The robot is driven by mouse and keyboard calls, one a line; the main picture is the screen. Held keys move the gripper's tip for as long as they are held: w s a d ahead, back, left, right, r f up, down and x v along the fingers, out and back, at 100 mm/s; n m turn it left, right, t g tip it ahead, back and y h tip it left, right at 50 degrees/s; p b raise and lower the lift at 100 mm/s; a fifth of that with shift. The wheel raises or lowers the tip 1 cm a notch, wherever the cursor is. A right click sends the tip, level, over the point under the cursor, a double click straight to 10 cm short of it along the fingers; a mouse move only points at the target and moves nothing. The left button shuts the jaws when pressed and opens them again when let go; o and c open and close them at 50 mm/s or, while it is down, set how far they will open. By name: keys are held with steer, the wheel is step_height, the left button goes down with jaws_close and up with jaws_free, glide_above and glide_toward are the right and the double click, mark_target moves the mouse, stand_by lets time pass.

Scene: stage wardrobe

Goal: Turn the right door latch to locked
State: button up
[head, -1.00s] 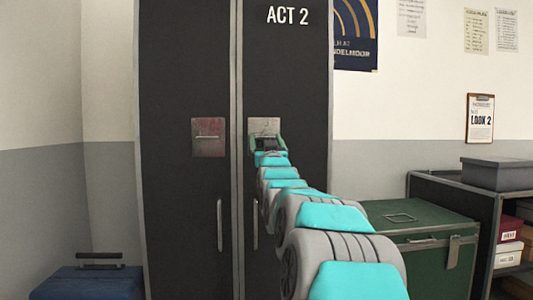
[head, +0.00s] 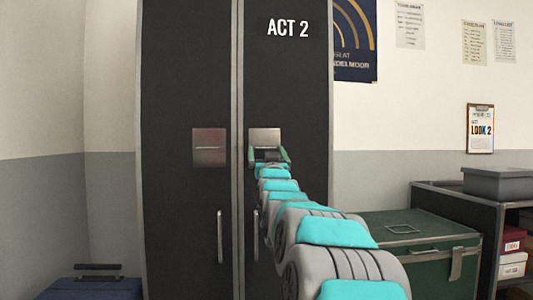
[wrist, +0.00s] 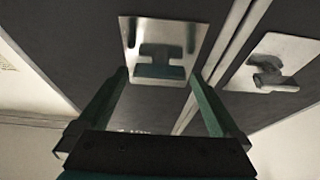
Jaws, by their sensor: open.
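The right door (head: 295,90) of a tall dark wardrobe is marked ACT 2. Its metal latch plate (head: 264,137) shows just above my gripper (head: 269,155). In the wrist view this plate (wrist: 145,30) carries a raised latch knob (wrist: 160,55) with a crossbar shape. My gripper (wrist: 160,77) is open, its two green fingers apart and pointing toward the plate on either side of the knob's lower part. I cannot tell whether they touch it. The knob is hidden by my gripper in the head view.
The left door (head: 190,80) has its own latch plate (head: 209,147), seen at right in the wrist view (wrist: 295,52). Upright handles (head: 220,237) hang below. A green trunk (head: 415,260) and a shelf (head: 440,190) stand right; a blue case (head: 100,289) stands lower left.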

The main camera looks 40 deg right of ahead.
steer(key=v, duration=0.7)
steer(key=shift+b, duration=0.3)
steer(key=shift+s, duration=0.1)
steer(key=w+a+f+n+g+y, duration=0.25)
steer(key=a+f+y, duration=0.35)
steer(key=a+f, duration=0.55)
steer(key=s+a+f+n+g+y+p, duration=0.1)
steer(key=s+a+f+g+y, duration=0.2)
steer(key=a+f, duration=0.45)
steer(key=s+a+f+n+g+y, duration=0.1)
steer(key=s+a+f+g, duration=0.35)
steer(key=f, duration=0.65)
steer(key=s+a+f+g, duration=0.3)
steer(key=s+f, duration=0.1)
steer(key=s, duration=0.6)
steer(key=s+a+f+n+g+y, duration=0.1)
steer(key=s+a+f+g, duration=0.3)
steer(key=s, duration=0.7)
steer(key=s+a+f+n+g+y+p, duration=0.1)
steer(key=s+a+f+g, duration=0.3)
steer(key=s, duration=0.6)
step_height(320, 180, down, 2)
steer(key=shift+s+f, duration=0.15)
steer(key=shift+s, duration=0.25)
